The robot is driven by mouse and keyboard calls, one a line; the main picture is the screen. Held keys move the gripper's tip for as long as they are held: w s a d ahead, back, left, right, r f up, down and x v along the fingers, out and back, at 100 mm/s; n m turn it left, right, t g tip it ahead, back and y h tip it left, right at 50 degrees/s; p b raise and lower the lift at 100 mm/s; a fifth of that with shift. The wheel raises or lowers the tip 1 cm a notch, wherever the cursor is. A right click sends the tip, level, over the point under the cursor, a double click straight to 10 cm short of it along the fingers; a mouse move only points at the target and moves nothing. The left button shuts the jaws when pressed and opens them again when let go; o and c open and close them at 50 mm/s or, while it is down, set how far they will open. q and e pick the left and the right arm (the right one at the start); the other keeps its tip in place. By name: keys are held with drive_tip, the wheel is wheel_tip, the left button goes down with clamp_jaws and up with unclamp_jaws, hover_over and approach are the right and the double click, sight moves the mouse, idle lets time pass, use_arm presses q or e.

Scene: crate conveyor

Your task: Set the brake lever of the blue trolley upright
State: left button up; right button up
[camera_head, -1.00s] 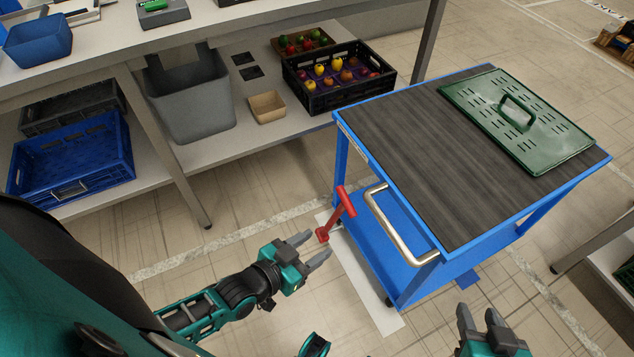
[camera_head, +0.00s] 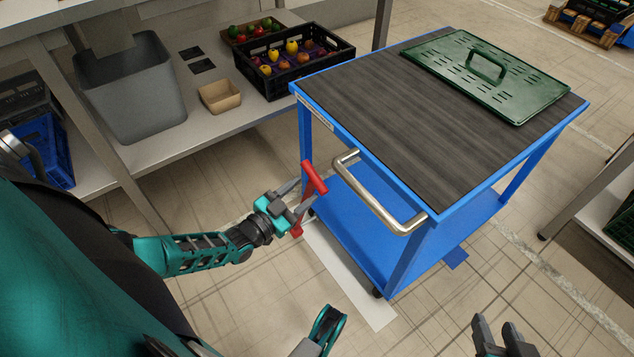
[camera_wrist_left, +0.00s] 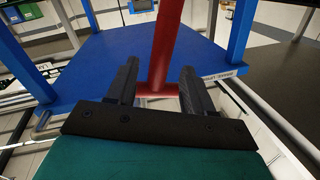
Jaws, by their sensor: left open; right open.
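The blue trolley (camera_head: 400,215) stands right of my left arm, with a dark top and a metal push handle (camera_head: 374,196). Its red brake lever (camera_head: 312,182) is at the near left corner, tilted, with a crossbar at its upper end. My left gripper (camera_head: 294,196) is open at the lever. In the left wrist view the red lever (camera_wrist_left: 166,55) stands between the two open fingers (camera_wrist_left: 156,88), with a gap visible on each side. My right gripper (camera_head: 497,335) is open and empty at the lower right, away from the trolley.
A green lid (camera_head: 540,98) lies on the trolley top. A shelf at the left holds a grey bin (camera_head: 135,95), a small tan box (camera_head: 219,96) and a black crate (camera_head: 338,51) of fruit. A white floor strip (camera_head: 350,283) runs beside the trolley. Floor at the front is clear.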

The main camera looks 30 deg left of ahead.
sight(317, 180)
use_arm(q)
drive_tip(key=w, duration=0.3)
drive_tip(key=w+d+b, duration=0.1)
drive_tip(key=w, duration=0.1)
drive_tip(key=shift+w+d, duration=0.1)
drive_tip(key=shift+w, duration=0.3)
drive_tip(key=shift+c, duration=0.3)
clamp_jaws()
